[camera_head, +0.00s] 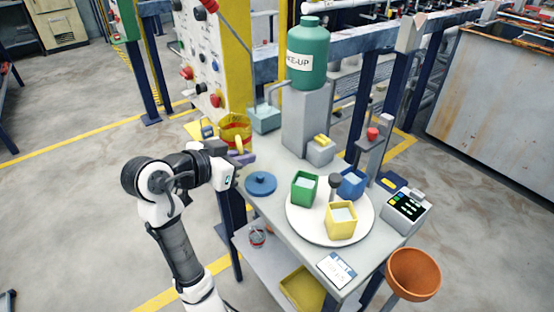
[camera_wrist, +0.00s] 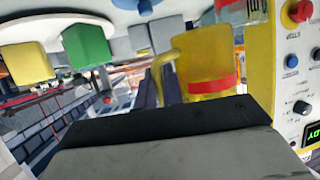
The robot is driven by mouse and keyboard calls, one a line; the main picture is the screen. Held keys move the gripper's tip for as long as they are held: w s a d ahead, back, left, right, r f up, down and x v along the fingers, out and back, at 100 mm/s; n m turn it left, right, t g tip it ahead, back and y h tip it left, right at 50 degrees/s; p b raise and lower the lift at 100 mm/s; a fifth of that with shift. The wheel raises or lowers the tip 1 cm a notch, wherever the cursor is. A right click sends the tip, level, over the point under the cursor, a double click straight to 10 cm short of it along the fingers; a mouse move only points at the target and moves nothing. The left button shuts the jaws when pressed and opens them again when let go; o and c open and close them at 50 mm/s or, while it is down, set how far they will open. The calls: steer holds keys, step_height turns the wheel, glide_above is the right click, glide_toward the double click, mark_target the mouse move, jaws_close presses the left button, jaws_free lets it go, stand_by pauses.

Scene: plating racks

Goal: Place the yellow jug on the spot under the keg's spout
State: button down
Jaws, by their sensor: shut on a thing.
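The yellow jug (camera_head: 228,137) has a red band and a yellow handle, and is at the back left edge of the grey table (camera_head: 272,212). It also shows in the wrist view (camera_wrist: 212,68), its handle to the left. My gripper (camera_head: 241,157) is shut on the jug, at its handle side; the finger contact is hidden. I cannot tell whether the jug touches the table. The green keg (camera_head: 308,60) stands on a grey pedestal, right of the jug. Its thin grey spout (camera_head: 270,90) bends down over a grey-green square container (camera_head: 264,120), which covers the place below.
A white round tray (camera_head: 305,228) holds a green container (camera_head: 304,188), a blue one (camera_head: 351,184) and a yellow one (camera_head: 341,222). A control panel (camera_head: 200,60) stands behind the jug.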

steer(key=p, duration=0.2)
glide_above(277, 179)
steer(key=shift+w+a+f, duration=0.1)
steer(key=shift+w+f, duration=0.1)
steer(key=shift+f, duration=0.3)
steer(key=shift+w+f, duration=0.15)
steer(key=shift+f, duration=0.3)
step_height(277, 179, down, 4)
steer(key=shift+f+p, duration=0.1)
steer(key=shift+p, duration=0.4)
steer(key=shift+w+f+p, duration=0.1)
steer(key=shift+f+p, duration=0.25)
steer(key=shift+f, duration=0.05)
steer(key=shift+f, duration=0.1)
steer(key=shift+f, duration=0.15)
steer(key=c, duration=1.5)
jaws_free()
